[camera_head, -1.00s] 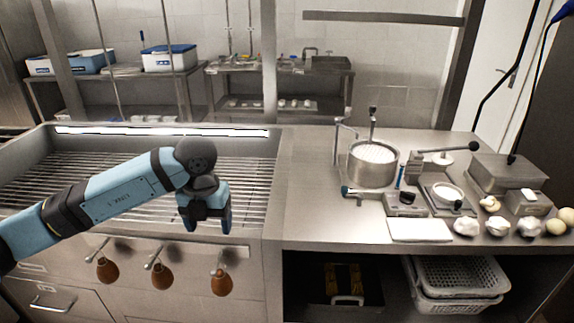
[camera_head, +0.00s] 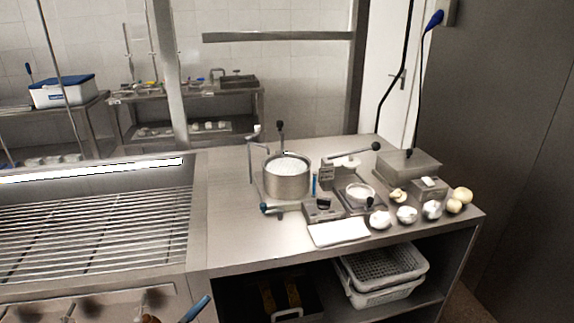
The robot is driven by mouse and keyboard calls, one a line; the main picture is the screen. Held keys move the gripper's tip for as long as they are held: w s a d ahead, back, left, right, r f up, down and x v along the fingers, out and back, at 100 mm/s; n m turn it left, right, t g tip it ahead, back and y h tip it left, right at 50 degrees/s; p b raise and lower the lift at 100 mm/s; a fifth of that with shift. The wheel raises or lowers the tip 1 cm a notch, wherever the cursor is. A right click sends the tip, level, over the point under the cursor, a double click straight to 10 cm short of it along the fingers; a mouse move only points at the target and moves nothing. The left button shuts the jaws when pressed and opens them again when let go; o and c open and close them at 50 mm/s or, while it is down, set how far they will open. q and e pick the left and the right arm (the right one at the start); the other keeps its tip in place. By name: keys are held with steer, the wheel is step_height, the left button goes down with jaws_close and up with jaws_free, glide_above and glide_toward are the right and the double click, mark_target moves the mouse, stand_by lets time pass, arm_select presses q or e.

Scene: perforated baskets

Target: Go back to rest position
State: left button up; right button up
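The white perforated baskets (camera_head: 385,297) sit one in another on the shelf under the counter, at the lower right of the head view. Neither of my grippers shows in the head view. A small light-blue piece at the bottom edge, left of the shelf opening, may be part of my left arm; it is too cut off to tell. My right arm is out of view.
The steel counter (camera_head: 235,232) holds a round pot (camera_head: 287,183), a white board (camera_head: 339,233), small devices and several pale round items. A grill (camera_head: 90,235) lies to the left. A dark box (camera_head: 265,303) stands beside the baskets.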

arm_select(q)
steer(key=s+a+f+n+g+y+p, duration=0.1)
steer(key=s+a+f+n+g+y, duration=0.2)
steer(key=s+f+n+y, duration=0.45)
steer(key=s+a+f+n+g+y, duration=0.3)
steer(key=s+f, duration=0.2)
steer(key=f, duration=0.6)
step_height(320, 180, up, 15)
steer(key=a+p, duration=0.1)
steer(key=p, duration=2)
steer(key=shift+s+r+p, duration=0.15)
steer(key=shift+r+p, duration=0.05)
steer(key=shift+p, duration=0.2)
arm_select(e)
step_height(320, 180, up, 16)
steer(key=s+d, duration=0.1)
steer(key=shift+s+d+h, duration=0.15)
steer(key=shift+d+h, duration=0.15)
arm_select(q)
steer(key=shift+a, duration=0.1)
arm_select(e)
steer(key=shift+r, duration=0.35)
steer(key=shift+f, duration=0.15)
